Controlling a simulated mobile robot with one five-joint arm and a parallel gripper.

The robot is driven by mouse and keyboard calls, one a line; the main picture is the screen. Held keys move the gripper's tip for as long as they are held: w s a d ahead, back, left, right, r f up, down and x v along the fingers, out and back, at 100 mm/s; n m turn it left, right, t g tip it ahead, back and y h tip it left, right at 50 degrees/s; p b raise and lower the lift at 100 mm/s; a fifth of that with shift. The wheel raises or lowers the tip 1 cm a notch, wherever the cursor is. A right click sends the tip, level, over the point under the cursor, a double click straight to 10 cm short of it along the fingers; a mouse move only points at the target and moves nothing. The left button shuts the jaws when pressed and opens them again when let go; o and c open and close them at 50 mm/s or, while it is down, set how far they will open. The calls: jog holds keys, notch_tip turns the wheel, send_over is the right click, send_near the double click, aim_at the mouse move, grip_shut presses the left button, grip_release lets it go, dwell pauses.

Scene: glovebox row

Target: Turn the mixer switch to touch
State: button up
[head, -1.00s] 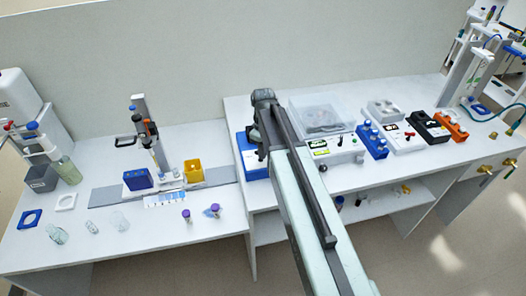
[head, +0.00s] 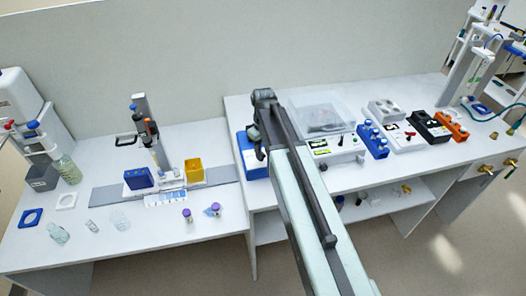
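A blue box-shaped device (head: 247,160) stands at the left end of the right-hand bench and may be the mixer. My arm covers its right part, and I cannot make out a switch on it or its setting. My gripper (head: 261,150) is at the far end of my arm, in front of or over the blue device's right side in the picture. I cannot tell whether it touches the device. Its fingers are dark and too small to show whether they are open or shut.
Right of my arm is a white balance (head: 335,145) with a clear cover. Beyond it are a blue block (head: 373,140), a black block (head: 428,128) and an orange block (head: 452,125). A yellow box (head: 195,172) stands on the left bench, whose front left holds loose glassware.

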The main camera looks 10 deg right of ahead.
aim_at(263, 154)
notch_tip(263, 154, up, 8)
jog(key=p, duration=0.8)
jog(key=shift+f, duration=0.1)
